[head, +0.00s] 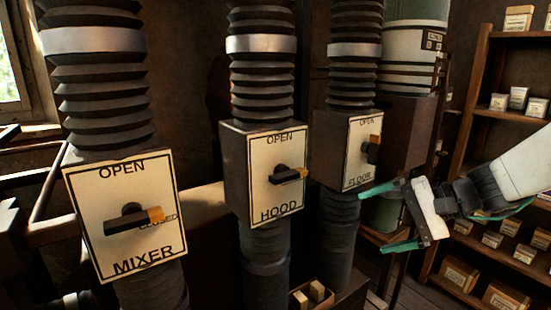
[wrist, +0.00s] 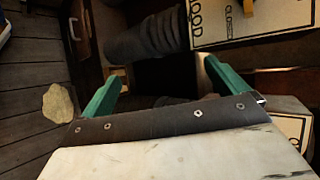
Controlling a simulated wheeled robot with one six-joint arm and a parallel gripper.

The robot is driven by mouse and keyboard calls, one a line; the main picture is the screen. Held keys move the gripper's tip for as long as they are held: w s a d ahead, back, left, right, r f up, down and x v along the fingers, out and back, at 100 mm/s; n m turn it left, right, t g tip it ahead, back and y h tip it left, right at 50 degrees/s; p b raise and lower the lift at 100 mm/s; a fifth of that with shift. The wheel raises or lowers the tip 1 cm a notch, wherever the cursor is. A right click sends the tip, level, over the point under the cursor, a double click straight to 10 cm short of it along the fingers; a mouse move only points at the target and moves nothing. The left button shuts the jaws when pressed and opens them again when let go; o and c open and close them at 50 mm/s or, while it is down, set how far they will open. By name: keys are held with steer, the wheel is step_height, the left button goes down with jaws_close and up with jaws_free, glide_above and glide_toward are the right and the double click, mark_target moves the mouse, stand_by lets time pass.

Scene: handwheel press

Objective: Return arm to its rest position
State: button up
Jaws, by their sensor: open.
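My gripper (head: 390,217) is at the right of the head view, in front of and just below the FLOOR box (head: 362,150). Its two green fingers are apart with nothing between them. In the wrist view my gripper (wrist: 160,95) also shows open and empty, with the edge of the HOOD box (wrist: 240,22) beyond it. In the head view the FLOOR handle (head: 372,150) is just above my upper finger, apart from it. The HOOD handle (head: 288,175) points right. The MIXER handle (head: 135,219) points right, toward the word CLOSED.
The MIXER box (head: 122,213) and HOOD box (head: 276,172) sit on ribbed ducts to the left. A shelf (head: 480,80) with small boxes stands at the right, behind my arm. A small open box (head: 313,296) is low at the centre.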

steer(key=s+d+n+g+h, duration=0.3)
steer(key=s+n+h, duration=0.4)
steer(key=s, duration=1.5)
steer(key=d+h, duration=0.1)
steer(key=h, duration=0.3)
steer(key=shift+d, duration=0.15)
